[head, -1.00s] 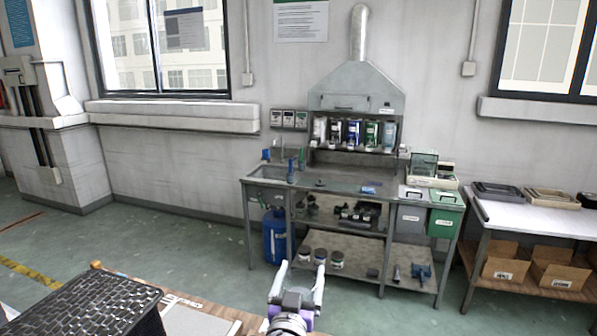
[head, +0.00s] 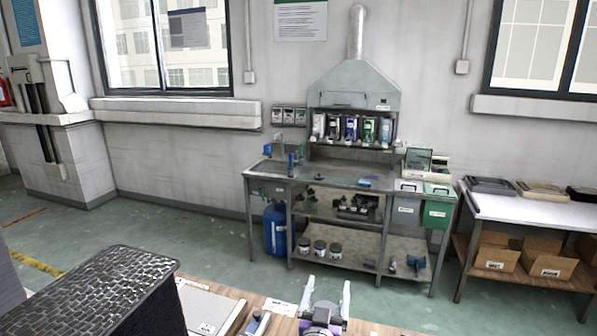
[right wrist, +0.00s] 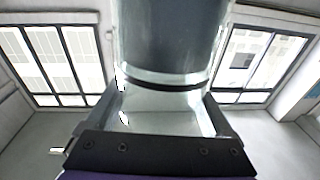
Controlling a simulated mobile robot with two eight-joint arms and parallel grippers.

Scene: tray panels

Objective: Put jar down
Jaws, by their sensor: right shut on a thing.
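The jar (right wrist: 170,40) fills the upper middle of the right wrist view as a grey, glassy cylinder with a dark ring near its lower edge and a clear part below. My right gripper (right wrist: 165,110) is shut on it, with a finger on each side. In the head view my right gripper (head: 327,292) shows at the bottom centre, over the near wooden table's edge. The jar cannot be made out clearly between its fingers there. My left gripper is not in view.
The near wooden table (head: 270,318) carries a black textured box (head: 90,290) and a grey flat panel (head: 207,305) at left. Across open green floor (head: 190,235) stands a metal workbench (head: 365,182) with small jars (head: 320,249) on its low shelf. A white-topped table (head: 530,211) stands at right.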

